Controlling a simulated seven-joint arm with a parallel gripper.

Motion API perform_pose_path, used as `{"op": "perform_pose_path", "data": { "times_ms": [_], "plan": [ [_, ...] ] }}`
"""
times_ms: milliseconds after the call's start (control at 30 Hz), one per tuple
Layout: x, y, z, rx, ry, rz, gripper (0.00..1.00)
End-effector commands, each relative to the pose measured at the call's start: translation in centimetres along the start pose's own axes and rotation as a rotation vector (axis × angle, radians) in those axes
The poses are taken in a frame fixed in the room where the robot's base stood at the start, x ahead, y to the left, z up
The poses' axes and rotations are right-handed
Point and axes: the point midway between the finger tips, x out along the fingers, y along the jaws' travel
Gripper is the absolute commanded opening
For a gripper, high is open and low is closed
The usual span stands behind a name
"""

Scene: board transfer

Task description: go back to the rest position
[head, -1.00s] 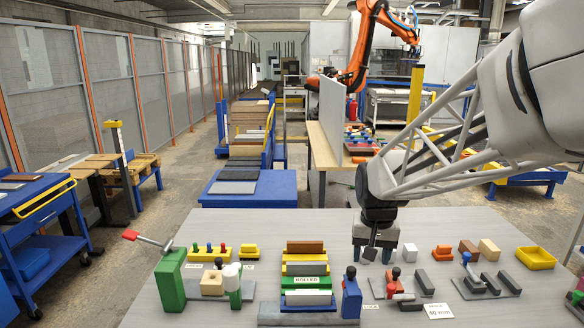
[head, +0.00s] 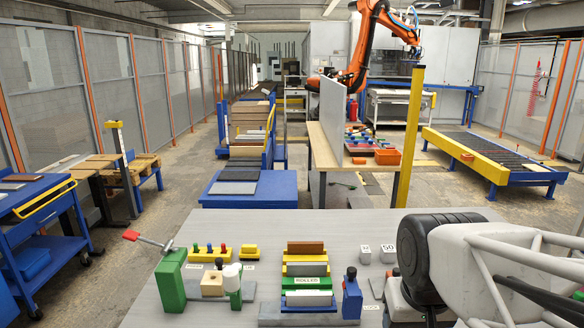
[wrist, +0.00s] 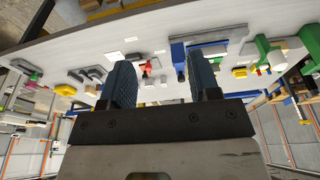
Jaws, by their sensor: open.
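My gripper (wrist: 160,62) shows in the wrist view with its two dark fingers apart and nothing between them. The grey table and its objects lie beyond the fingers, seen upside down. In the head view my arm fills the lower right over the table's right part, and the fingers cannot be made out there. The rest position itself is not marked in any view.
The grey table (head: 225,222) holds a green clamp block (head: 170,280), a wooden block (head: 212,283), the ROLLER stand (head: 307,281) and a blue block (head: 351,296). Small pale blocks (head: 388,253) stand beside my arm, which hides the table's right side.

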Motion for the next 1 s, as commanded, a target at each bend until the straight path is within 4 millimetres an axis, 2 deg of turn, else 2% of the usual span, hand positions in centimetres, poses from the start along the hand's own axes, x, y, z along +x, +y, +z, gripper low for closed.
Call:
{"op": "perform_pose_path", "data": {
  "times_ms": [100,300,1000],
  "plan": [
    [-0.1,0.1,1.7,-0.011,0.012,0.0,0.56],
    [-0.1,0.1,3.0,-0.021,0.019,0.001,0.56],
    [-0.1,0.2,3.0,-0.021,0.02,0.001,0.56]
  ]
}}
